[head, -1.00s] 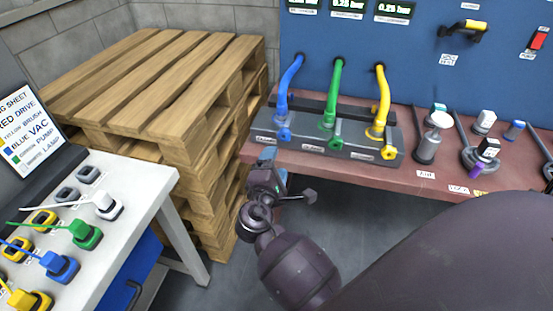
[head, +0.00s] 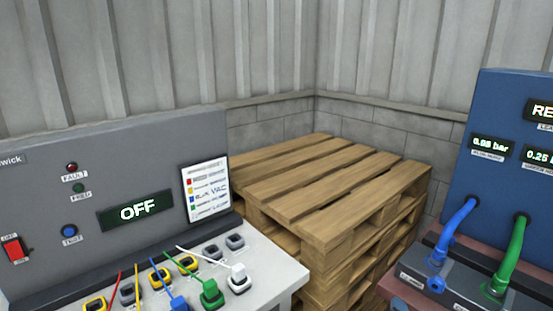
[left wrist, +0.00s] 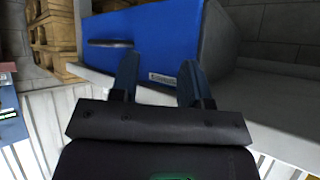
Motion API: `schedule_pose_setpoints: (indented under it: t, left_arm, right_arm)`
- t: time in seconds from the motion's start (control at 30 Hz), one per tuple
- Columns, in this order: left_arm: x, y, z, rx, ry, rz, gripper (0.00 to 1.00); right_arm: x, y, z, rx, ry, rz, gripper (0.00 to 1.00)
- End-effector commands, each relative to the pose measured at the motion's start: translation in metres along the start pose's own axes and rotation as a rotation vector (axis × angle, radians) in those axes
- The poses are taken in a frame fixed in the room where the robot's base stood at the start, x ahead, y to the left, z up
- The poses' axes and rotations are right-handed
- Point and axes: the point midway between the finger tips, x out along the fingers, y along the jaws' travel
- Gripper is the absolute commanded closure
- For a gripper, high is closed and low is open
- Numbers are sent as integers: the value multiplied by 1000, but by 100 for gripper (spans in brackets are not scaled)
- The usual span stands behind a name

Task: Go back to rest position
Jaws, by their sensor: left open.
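My left gripper (left wrist: 158,72) shows in the left wrist view, with its two dark fingers apart and nothing between them. A blue drawer front (left wrist: 150,40) with a dark handle lies beyond the fingers. The head view shows neither gripper. My right gripper is not in view.
In the head view, a grey panel (head: 130,165) reading OFF stands behind a white bench (head: 270,265) with several coloured plugs. Stacked wooden pallets (head: 335,185) fill the corner. A blue panel (head: 500,110) and a hose manifold (head: 450,285) are at the right.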

Motion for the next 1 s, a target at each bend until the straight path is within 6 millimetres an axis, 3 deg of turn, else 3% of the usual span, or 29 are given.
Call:
schedule_pose_setpoints:
  t: [0.27, 0.5, 0.7, 0.8, 1.0]
  left_arm:
    - [-2, 0, -4, -2, 9, -2, 57]
    - [-5, -2, -5, -3, 6, -4, 57]
    - [-10, -3, -2, -4, -5, -7, 57]
    - [-11, -3, -3, -4, -5, -8, 57]
    - [-11, -4, -6, -3, 0, -7, 57]
  right_arm:
    - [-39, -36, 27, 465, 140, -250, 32]
    - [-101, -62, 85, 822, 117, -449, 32]
    - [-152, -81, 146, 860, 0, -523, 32]
    - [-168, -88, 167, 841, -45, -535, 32]
    - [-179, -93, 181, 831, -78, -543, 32]
